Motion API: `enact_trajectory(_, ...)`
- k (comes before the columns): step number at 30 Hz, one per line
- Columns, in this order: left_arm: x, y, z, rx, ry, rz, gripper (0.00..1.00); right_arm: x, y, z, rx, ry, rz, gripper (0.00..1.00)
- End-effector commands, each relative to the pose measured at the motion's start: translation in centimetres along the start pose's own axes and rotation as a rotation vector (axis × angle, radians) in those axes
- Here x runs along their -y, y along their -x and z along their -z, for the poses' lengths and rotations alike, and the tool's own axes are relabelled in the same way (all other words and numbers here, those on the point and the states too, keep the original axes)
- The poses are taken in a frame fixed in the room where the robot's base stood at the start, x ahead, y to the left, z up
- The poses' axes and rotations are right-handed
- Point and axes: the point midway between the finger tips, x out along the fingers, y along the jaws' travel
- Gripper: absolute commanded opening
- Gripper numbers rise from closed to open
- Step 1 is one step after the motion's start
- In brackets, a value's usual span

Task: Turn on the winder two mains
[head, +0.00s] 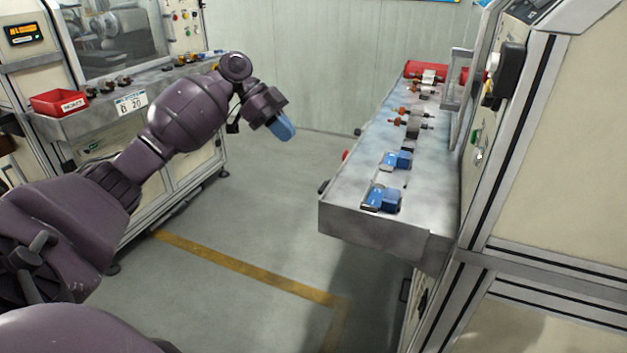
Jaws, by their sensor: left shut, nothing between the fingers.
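My left arm comes in from the left and reaches to the middle of the view. Its gripper (283,129), with blue fingertips, is shut and empty, over the aisle floor and apart from both machines. My right gripper is not in view. One winder machine (560,150) stands at the right; its side panel carries a black switch housing (507,72) and small green and red controls (474,136). Another machine (130,40) stands at the left, with a panel of coloured buttons (184,20). I cannot tell which machine is winder two or read the switch positions.
A metal shelf (345,205) juts from the right machine, holding armatures (413,122), blue parts (382,197) and a red bin (427,70). The floor (250,215) between is clear, with a yellow line (240,265).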

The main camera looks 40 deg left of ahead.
Motion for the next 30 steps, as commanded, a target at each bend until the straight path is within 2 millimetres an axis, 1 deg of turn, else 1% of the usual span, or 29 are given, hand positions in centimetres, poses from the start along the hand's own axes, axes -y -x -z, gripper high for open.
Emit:
enact_trajectory(5, 0.0, -0.7, -0.1, 0.0, 0.001, 0.0, 0.0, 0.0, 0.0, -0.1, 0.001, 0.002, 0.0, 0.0)
enact_trajectory(8, 0.0, -1.8, -0.1, 0.0, 0.002, -0.002, 0.0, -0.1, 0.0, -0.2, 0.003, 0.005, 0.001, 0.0)
enact_trajectory(23, 0.0, -10.4, -0.1, 0.0, 0.002, -0.001, 0.0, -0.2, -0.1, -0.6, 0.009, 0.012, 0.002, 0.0)
enact_trajectory(25, 0.0, -11.1, -1.0, 0.001, 0.005, -0.001, 0.0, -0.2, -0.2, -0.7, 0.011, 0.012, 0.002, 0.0)
enact_trajectory(30, 0.0, -12.4, -2.3, 0.001, 0.004, -0.001, 0.0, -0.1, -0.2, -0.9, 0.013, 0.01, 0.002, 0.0)
